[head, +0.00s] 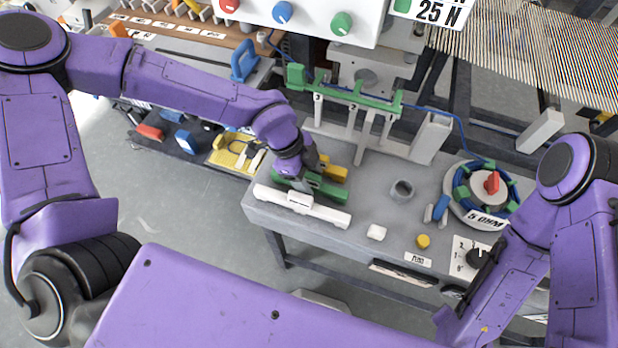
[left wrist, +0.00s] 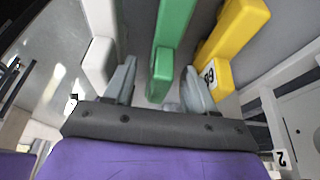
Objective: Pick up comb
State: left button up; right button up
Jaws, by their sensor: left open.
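Three bars lie side by side at the left end of the grey table: a white bar (head: 325,212), a green bar (head: 325,188) and a yellow bar (head: 333,171). I cannot tell for sure which is the comb; no teeth show clearly. My left gripper (head: 298,182) is low over the green bar's left end. In the left wrist view my open left fingers (left wrist: 161,88) stand on either side of the green bar (left wrist: 172,35), with the white bar (left wrist: 100,30) left and the numbered yellow bar (left wrist: 232,40) right. Finger contact cannot be told. My right gripper is not visible.
Behind the bars stands a green-topped fixture (head: 350,95) with upright posts.

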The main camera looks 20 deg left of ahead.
pick_arm(q)
jog(key=shift+x, duration=0.8)
grip_shut()
jog(key=shift+r, duration=0.15)
